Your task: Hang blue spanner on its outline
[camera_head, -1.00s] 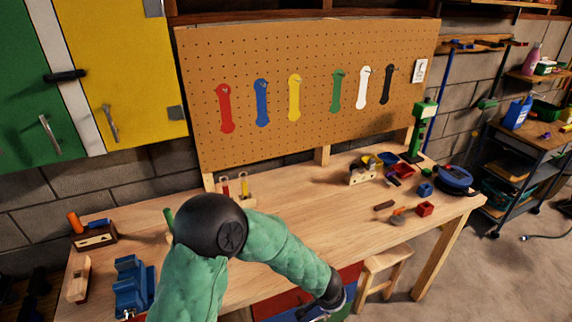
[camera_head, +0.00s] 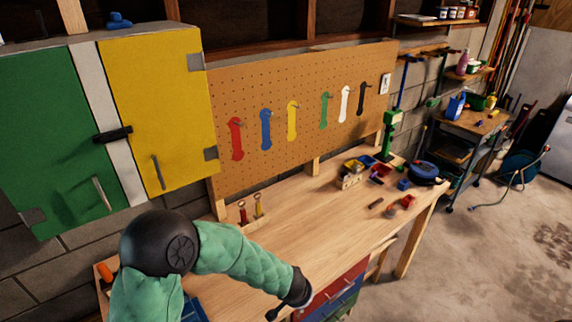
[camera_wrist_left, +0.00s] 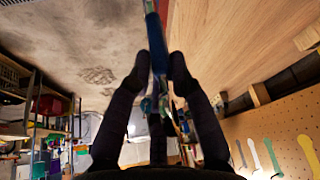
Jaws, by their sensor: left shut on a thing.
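My left gripper (camera_wrist_left: 160,64) is shut on the blue spanner (camera_wrist_left: 153,28), which shows in the left wrist view as a long, narrow blue piece between the fingertips. Its lower part is hard to tell from the fingers and background. In the head view my left arm reaches across the front of the bench, and the spanner cannot be made out there. The blue outline (camera_head: 265,130) is on the pegboard (camera_head: 300,158), between the red outline (camera_head: 237,142) and the yellow outline (camera_head: 292,122), with a hook near its top. No spanner hangs there. My right gripper is not in view.
The workbench (camera_head: 300,232) stands below the pegboard, with its middle clear. A small rack of tools (camera_head: 248,212) is at the back left. A wooden block (camera_head: 349,178), small bins and a green drill press (camera_head: 390,135) stand at the right. A yellow cabinet door (camera_head: 165,105) is left.

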